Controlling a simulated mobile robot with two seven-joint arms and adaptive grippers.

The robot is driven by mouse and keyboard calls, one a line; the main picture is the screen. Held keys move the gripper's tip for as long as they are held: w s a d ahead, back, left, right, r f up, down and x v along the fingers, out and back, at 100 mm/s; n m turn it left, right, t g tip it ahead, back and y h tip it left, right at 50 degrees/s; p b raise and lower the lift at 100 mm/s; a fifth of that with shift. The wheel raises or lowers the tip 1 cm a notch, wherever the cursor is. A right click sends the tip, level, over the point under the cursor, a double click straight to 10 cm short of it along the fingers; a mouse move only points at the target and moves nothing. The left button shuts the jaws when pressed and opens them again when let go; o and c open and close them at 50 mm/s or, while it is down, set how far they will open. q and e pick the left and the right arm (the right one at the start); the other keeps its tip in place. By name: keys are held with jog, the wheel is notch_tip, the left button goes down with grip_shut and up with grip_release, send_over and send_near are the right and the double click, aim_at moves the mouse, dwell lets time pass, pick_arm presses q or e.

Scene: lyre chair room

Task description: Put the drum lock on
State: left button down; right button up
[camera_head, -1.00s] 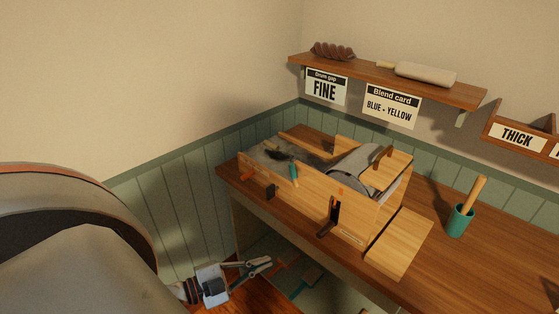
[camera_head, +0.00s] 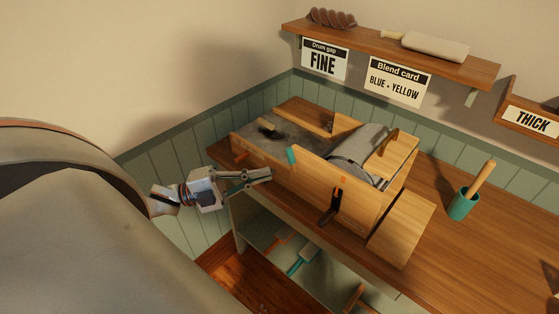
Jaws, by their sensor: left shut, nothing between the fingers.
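The drum carder (camera_head: 311,178) is a wooden box machine on the bench, with a grey drum (camera_head: 353,146) under a wooden cover at its right. A dark lever (camera_head: 329,206) with an orange mark above it sits on the front panel. A teal-ended part (camera_head: 291,155) stands at the front panel's upper edge, and an orange peg (camera_head: 242,156) sticks out at the left. I cannot tell for sure which part is the drum lock. My left gripper (camera_head: 265,175) is shut and empty, in front of the panel's left part; I cannot tell whether it touches. My right gripper is out of view.
The wooden bench (camera_head: 485,245) has free room at the right. A teal cup (camera_head: 462,204) with a wooden handle stands there. A shelf (camera_head: 470,70) hangs above, with "FINE" (camera_head: 324,61) and "BLUE + YELLOW" (camera_head: 397,81) cards below it. Tools lie on a lower shelf (camera_head: 262,236).

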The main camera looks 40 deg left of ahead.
aim_at(288, 156)
pick_arm(q)
jog(key=w+d, duration=0.1)
jog(key=w, duration=0.5)
jog(key=shift+w, duration=0.2)
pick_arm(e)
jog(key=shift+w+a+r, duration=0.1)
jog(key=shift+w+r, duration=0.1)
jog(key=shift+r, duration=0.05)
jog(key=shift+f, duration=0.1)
pick_arm(q)
jog(key=shift+w+a+f+n+t+b, duration=0.2)
jog(key=shift+a+n+t+b, duration=0.2)
jog(key=shift+n+b, duration=0.2)
jog(key=shift+w+a+f+n+t+b, duration=0.1)
jog(key=shift+a+f+n+t+b, duration=0.15)
jog(key=shift+n+t+b, duration=0.3)
jog(key=shift+r, duration=0.15)
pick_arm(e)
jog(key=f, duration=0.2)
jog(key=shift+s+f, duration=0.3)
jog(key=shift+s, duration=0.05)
pick_arm(q)
jog(key=shift+a, duration=0.1)
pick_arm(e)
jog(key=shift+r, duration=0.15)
